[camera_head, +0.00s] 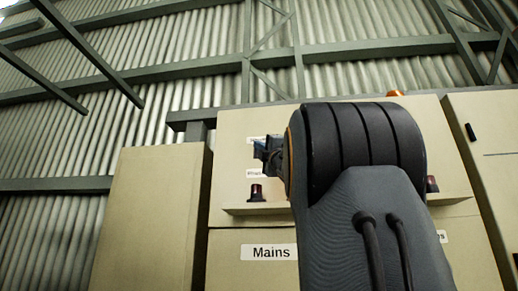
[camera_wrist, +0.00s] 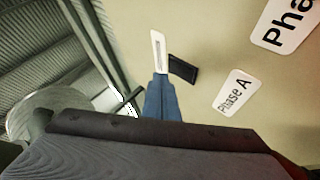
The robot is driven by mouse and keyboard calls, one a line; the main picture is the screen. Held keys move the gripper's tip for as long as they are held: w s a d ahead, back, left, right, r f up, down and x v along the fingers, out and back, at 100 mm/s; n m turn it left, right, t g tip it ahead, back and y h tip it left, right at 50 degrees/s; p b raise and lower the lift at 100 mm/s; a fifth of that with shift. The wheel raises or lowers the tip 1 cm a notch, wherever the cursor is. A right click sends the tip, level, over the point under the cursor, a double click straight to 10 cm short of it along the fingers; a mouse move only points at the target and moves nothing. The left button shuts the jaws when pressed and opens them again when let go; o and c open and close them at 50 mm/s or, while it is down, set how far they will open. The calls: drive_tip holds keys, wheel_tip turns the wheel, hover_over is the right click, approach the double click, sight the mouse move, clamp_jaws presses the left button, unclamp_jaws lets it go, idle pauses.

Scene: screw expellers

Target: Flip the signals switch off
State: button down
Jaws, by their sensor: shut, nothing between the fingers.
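The signals switch cannot be picked out in either view; no label that I can read says signals. In the head view my gripper (camera_head: 264,147) is small and mostly hidden behind my own arm, in front of the upper cream panel (camera_head: 233,135). In the wrist view my gripper (camera_wrist: 161,80) shows as narrow blue fingers, shut and empty, pointing at the cream panel. A pale slotted strip (camera_wrist: 158,48) lies at its tip, and I cannot tell whether it belongs to the fingers. A small dark block (camera_wrist: 182,69) is just right of the tip; contact is unclear.
A Phase A label (camera_wrist: 234,92) and a larger cut-off label (camera_wrist: 290,22) are right of my gripper. Dark red lamps (camera_head: 256,193) (camera_head: 432,184) stand on the ledge above the Mains label (camera_head: 269,252). A cream cabinet (camera_head: 147,215) stands at left; my arm hides the centre.

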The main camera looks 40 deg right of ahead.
drive_tip(key=shift+w+d, duration=0.1)
drive_tip(key=shift+d, duration=0.05)
idle(0.7)
drive_tip(key=shift+w+d, duration=0.15)
drive_tip(key=shift+d, duration=0.05)
drive_tip(key=shift+w+d+r, duration=0.1)
drive_tip(key=shift+w+d, duration=0.1)
idle(0.7)
drive_tip(key=shift+a, duration=0.15)
drive_tip(key=shift+s+a+b, duration=0.4)
drive_tip(key=shift+s+b, duration=0.05)
idle(0.4)
drive_tip(key=shift+s+a+f+b, duration=0.2)
drive_tip(key=shift+s+a+b, duration=0.55)
drive_tip(key=shift+a, duration=0.25)
drive_tip(key=shift+s+a+f+b, duration=0.2)
drive_tip(key=shift+s+a+b, duration=0.4)
drive_tip(key=shift+s+a, duration=0.3)
